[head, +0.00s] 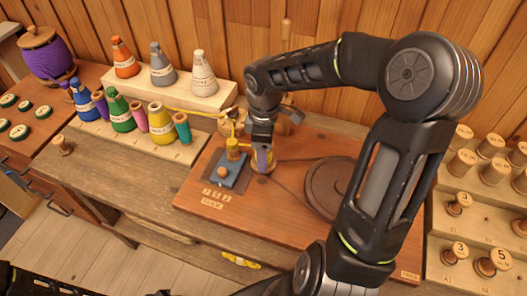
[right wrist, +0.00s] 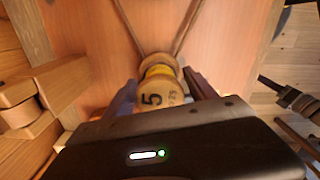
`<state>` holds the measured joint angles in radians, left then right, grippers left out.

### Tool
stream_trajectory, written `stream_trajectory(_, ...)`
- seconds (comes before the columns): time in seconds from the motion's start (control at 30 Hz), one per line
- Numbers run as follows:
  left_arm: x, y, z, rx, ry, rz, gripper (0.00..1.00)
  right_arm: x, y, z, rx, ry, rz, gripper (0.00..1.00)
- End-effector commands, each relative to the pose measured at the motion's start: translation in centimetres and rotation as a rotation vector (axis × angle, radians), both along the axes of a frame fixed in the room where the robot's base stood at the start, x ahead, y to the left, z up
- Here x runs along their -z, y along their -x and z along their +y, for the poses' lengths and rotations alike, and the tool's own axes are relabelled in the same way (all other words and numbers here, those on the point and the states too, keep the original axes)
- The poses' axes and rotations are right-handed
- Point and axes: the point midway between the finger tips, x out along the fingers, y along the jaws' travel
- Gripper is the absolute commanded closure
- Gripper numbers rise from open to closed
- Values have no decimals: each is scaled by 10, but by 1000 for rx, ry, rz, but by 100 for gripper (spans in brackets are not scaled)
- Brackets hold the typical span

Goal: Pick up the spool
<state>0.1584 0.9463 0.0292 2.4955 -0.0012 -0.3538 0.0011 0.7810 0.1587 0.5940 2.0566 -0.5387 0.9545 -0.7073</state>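The spool (right wrist: 160,73), wound with yellow thread, has a wooden end marked 5 facing my right wrist camera. In the head view its wooden base (head: 263,169) shows under the gripper, on the reddish-brown winder board (head: 300,225). My right gripper (right wrist: 160,77) points down over the spool, with one finger on each side; narrow gaps seem to show between fingers and spool. In the head view the right gripper (head: 262,158) hides most of the spool. My left gripper is out of view.
A wheel (head: 328,187) is joined by a belt to the spool's spot. A blue block (head: 231,172) and a yellow part (head: 233,150) stand left of the gripper. Thread cones (head: 119,110) stand behind left. Numbered spools fill a stepped rack (head: 487,207) at right.

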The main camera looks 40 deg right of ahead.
Motion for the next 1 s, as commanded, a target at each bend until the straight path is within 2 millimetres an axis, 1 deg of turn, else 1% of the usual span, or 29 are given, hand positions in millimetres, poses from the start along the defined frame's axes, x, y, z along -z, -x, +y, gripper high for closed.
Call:
stream_trajectory(0.03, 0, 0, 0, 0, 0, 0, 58, 0, 0, 0, 0, 0, 0, 40)
stream_trajectory(0.07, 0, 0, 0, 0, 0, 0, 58, 0, 0, 0, 0, 0, 0, 42)
stream_trajectory(0.63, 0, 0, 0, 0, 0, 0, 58, 0, 0, 0, 0, 0, 0, 89)
stream_trajectory(0.67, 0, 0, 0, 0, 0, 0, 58, 0, 0, 0, 0, 0, 0, 90)
stream_trajectory(0.87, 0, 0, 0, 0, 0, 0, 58, 0, 0, 0, 0, 0, 0, 90)
stream_trajectory(1.0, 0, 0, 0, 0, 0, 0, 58, -8, -1, 0, 1, 1, -3, 90)
